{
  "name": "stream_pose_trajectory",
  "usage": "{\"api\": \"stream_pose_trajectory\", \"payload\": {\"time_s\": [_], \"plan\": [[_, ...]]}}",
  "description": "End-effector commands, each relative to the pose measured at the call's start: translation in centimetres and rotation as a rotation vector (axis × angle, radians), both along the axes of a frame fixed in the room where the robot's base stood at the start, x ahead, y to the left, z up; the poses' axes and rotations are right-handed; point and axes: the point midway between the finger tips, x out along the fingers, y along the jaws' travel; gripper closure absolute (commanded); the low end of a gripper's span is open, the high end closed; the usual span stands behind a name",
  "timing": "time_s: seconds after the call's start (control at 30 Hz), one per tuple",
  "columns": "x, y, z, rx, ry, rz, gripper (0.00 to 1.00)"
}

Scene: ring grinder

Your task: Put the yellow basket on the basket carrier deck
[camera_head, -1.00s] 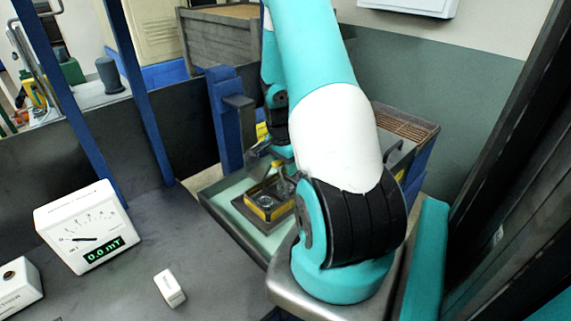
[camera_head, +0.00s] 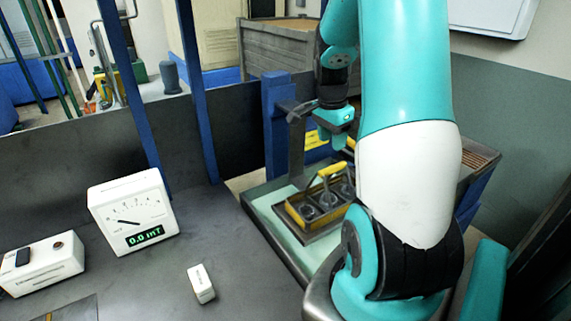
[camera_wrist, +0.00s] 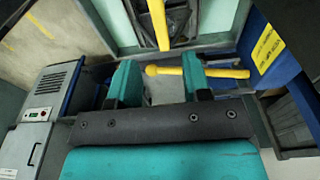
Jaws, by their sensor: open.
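The yellow basket (camera_head: 298,217) stands upright on a dark plate on a pale green bench top, with several round metal parts inside and a raised yellow handle (camera_head: 333,170). My gripper (camera_head: 335,138) is above and slightly behind the handle, apart from the basket. In the wrist view my gripper (camera_wrist: 160,80) is open, its two teal fingers spread. Yellow bars (camera_wrist: 158,22) show beyond and between the fingers; one runs behind the right finger. None is clamped. I cannot tell for sure which surface is the basket carrier deck; a brown slatted top (camera_head: 482,158) is partly hidden by my arm.
A meter reading 0.0 mT (camera_head: 133,212) and a small white block (camera_head: 201,284) stand on the dark bench at left. A blue post (camera_head: 277,125) with a dark bracket rises beside the basket. In the wrist view a grey cabinet (camera_wrist: 50,95) is at left.

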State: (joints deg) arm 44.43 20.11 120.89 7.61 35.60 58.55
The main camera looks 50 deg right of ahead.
Motion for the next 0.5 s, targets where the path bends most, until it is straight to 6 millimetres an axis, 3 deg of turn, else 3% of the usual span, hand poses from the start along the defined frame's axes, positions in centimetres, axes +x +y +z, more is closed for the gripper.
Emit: {"api": "stream_pose_trajectory", "payload": {"time_s": [0.13,0.23,0.27,0.37,0.43,0.5], "plan": [[0.6,1.0,0.4,0.005,-0.006,0.048,0.56],[2.8,5.0,1.6,0.028,-0.032,0.25,0.56],[3.6,7.1,2.1,0.039,-0.042,0.347,0.56],[5.6,16.0,4.2,0.082,-0.091,0.772,0.56],[5.3,23.1,5.7,0.117,-0.13,1.116,0.56],[3.5,29.5,6.9,0.148,-0.169,1.452,0.56]]}}
